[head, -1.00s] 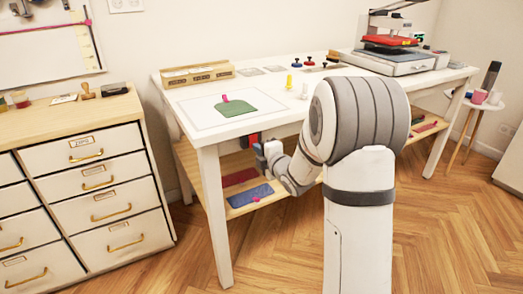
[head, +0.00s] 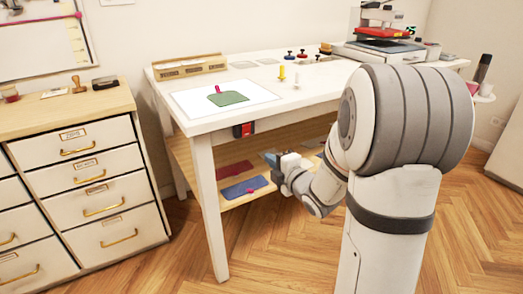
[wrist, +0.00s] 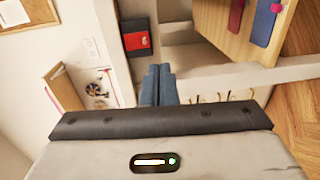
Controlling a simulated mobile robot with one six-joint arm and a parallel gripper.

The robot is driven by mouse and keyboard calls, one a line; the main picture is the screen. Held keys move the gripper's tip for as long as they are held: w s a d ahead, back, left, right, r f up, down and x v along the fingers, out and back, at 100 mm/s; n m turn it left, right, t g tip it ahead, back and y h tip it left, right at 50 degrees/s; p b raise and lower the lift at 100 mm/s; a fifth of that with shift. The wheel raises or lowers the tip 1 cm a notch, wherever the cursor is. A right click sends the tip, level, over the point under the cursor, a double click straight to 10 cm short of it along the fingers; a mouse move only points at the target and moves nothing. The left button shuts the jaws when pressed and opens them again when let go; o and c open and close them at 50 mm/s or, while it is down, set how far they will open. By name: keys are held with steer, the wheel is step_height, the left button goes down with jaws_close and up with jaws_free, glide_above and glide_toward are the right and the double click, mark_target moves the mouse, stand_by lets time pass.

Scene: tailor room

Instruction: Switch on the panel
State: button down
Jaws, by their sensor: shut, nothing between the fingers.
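A small red and black panel (head: 243,130) is fixed under the front edge of the white table (head: 215,123), near its left front leg. It also shows in the wrist view (wrist: 138,39), above and left of the fingers, with a red part and a black part. Whether it is lit or switched on cannot be told. My gripper (head: 268,158) is below and to the right of the panel in the head view, apart from it. In the wrist view its blue-grey fingers (wrist: 158,84) are together and hold nothing.
A wooden lower shelf (head: 215,160) carries a maroon mat (head: 235,170) and a blue mat (head: 243,187). A drawer cabinet (head: 85,175) stands on the left. The table leg (head: 208,205) stands left of my gripper. Wooden floor in front is clear.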

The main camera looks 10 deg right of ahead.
steer(key=shift+s+d+f, duration=0.1)
steer(key=shift+s+d, duration=0.1)
steer(key=shift+s, duration=0.35)
steer(key=shift+s+d+f, duration=0.1)
steer(key=shift+s+d, duration=0.05)
steer(key=shift+s, duration=0.4)
